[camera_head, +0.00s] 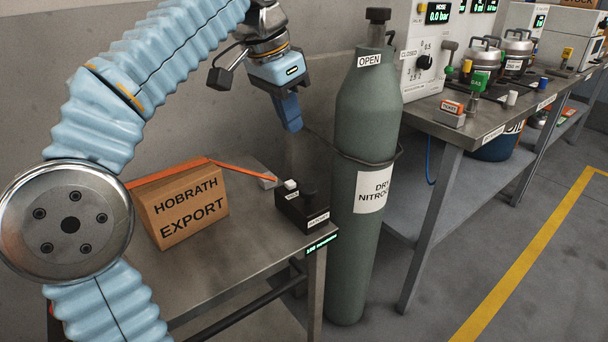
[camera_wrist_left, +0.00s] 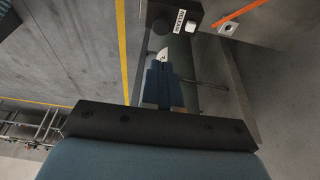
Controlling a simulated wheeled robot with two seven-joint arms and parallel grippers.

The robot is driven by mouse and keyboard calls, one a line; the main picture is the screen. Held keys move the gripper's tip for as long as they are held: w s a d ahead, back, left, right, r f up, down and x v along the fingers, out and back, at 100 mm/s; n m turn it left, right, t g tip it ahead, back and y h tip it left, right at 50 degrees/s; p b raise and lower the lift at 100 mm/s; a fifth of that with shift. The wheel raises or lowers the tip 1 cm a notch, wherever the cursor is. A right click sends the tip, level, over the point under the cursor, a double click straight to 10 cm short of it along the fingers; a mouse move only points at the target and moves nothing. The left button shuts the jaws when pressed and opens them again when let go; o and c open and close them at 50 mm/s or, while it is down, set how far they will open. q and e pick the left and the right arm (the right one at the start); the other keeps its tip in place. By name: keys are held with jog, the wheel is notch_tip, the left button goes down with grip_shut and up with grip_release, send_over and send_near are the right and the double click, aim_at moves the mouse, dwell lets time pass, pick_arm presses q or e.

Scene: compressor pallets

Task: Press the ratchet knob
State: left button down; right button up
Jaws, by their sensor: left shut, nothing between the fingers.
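The ratchet box (camera_head: 298,212) is a small black block on the near right corner of the steel table. It carries a round black knob (camera_head: 309,194) and a white button (camera_head: 290,185). In the wrist view the box (camera_wrist_left: 172,10) is at the top, with the dark knob (camera_wrist_left: 160,27) and the white button (camera_wrist_left: 191,28). My left gripper (camera_head: 294,128) hangs above the box, apart from it, its blue fingers pointing down. In the wrist view the fingers (camera_wrist_left: 162,68) are together and empty. My right gripper is not in view.
A carton (camera_head: 180,207) marked HOBRATH EXPORT sits on the table (camera_head: 225,263) under an orange strap (camera_head: 160,176). A tall green cylinder (camera_head: 350,245) stands close right of the box. A workbench (camera_head: 436,118) with instruments is farther right. A grey wall is behind.

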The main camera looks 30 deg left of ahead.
aim_at(305, 190)
pick_arm(q)
jog(key=b+x, duration=0.1)
jog(key=x, duration=0.3)
jog(key=b+x, duration=0.1)
jog(key=x, duration=0.3)
jog(key=s+b+x, duration=0.1)
jog(key=x, duration=0.4)
jog(key=shift+a+f, duration=0.1)
jog(key=shift+f, duration=0.15)
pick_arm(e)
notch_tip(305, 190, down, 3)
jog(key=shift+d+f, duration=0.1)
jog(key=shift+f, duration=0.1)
pick_arm(q)
notch_tip(305, 190, down, 3)
jog(key=shift+r+b, duration=0.2)
jog(key=shift+b, duration=0.65)
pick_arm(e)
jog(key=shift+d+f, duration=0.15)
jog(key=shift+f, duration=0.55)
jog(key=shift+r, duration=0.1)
